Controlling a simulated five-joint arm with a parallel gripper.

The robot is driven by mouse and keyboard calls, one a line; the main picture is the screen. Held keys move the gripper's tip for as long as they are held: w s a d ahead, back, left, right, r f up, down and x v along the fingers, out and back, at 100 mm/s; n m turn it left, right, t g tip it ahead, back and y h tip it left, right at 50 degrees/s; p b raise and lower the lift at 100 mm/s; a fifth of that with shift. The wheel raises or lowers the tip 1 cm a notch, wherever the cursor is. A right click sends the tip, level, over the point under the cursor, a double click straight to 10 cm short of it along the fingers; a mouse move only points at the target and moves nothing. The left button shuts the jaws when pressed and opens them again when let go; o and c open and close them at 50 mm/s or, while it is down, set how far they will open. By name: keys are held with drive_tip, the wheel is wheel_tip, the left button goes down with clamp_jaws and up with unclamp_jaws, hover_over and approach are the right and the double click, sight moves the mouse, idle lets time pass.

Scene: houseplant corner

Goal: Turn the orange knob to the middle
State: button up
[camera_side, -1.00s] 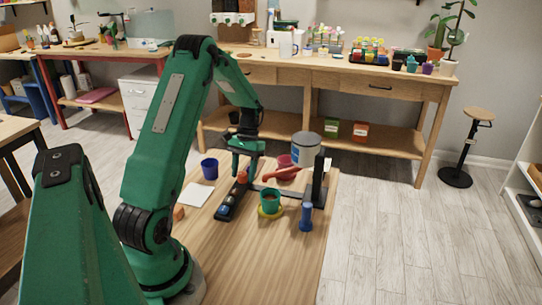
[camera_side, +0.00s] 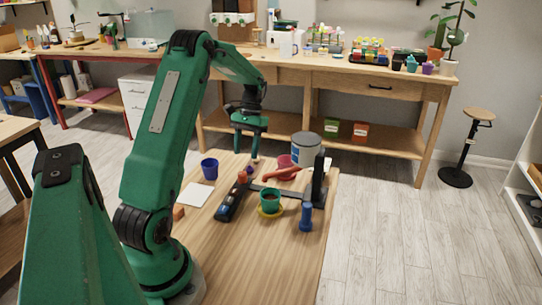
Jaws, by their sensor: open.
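The orange knob (camera_side: 243,177) is near the far end of a dark strip-shaped panel (camera_side: 229,204) on the wooden table. It is small in this view, and I cannot tell which way it points. My gripper (camera_side: 247,155) hangs above and just beyond the knob, fingers pointing down. It is open and apart from the knob, with nothing visible between its fingers.
A blue cup (camera_side: 209,169) and white sheet (camera_side: 194,195) are left. The front table area is clear.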

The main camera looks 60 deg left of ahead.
sight(243, 173)
drive_tip(key=shift+r, duration=0.1)
idle(0.4)
drive_tip(key=n+t, duration=0.1)
drive_tip(key=n, duration=0.3)
drive_tip(key=s+d+n+y, duration=0.1)
drive_tip(key=n, duration=0.3)
drive_tip(key=n+t+y, duration=0.1)
drive_tip(key=n, duration=0.2)
drive_tip(key=shift+s+d+r+n+t, duration=0.2)
drive_tip(key=shift+s+d+n+t, duration=0.1)
drive_tip(key=shift+s+d+n, duration=0.1)
drive_tip(key=n, duration=0.2)
drive_tip(key=shift+s+d+n+y, duration=0.2)
drive_tip(key=shift+n+y, duration=0.1)
drive_tip(key=shift+n, duration=0.1)
drive_tip(key=shift+t, duration=0.3)
drive_tip(key=shift+s+f, duration=0.2)
drive_tip(key=shift+f, duration=3.7)
drive_tip(key=c, duration=1)
